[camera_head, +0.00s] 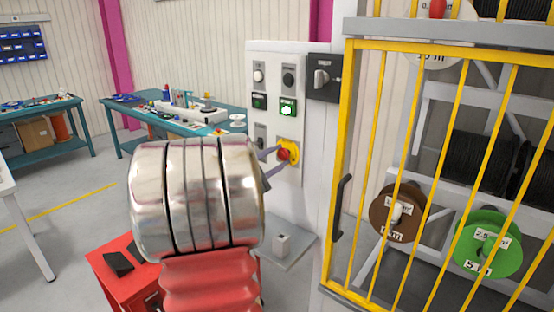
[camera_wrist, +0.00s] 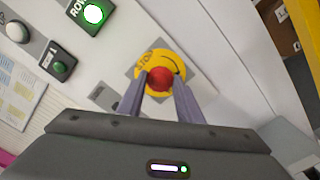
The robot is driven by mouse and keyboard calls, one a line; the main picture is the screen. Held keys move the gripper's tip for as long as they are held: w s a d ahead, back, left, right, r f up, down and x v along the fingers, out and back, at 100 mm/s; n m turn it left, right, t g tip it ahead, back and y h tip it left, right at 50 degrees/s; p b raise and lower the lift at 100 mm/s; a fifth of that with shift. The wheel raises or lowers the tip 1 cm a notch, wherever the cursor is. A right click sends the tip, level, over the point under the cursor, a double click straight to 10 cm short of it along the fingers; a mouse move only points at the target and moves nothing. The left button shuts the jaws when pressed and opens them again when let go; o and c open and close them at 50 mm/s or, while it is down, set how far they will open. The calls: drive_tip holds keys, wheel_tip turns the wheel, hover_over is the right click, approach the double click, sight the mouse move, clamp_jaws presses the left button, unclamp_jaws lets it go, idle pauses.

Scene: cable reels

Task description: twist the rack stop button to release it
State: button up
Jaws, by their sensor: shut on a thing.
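The rack stop button (camera_head: 284,155) is a red knob on a yellow disc, low on the white control panel (camera_head: 262,60). In the wrist view the red button (camera_wrist: 160,77) sits in the middle of its yellow disc (camera_wrist: 178,58). My gripper (camera_wrist: 160,88) is shut on the red button, one grey finger on each side. In the head view my gripper (camera_head: 273,163) reaches the button from the left, partly hidden behind my arm. The button's sides are covered by the fingers.
A lit green button (camera_head: 288,108) and several switches sit above on the panel. A yellow barred gate (camera_head: 354,160) closes off the reels at right. A red cabinet (camera_head: 118,268) stands at lower left. Teal workbenches (camera_head: 165,121) stand behind.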

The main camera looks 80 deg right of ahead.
drive_tip(key=shift+w, duration=0.1)
drive_tip(key=o, duration=1.1)
drive_tip(key=v, duration=1.3)
drive_tip(key=shift+w+a, duration=0.15)
drive_tip(key=shift+a, duration=0.2)
drive_tip(key=shift+f, duration=0.1)
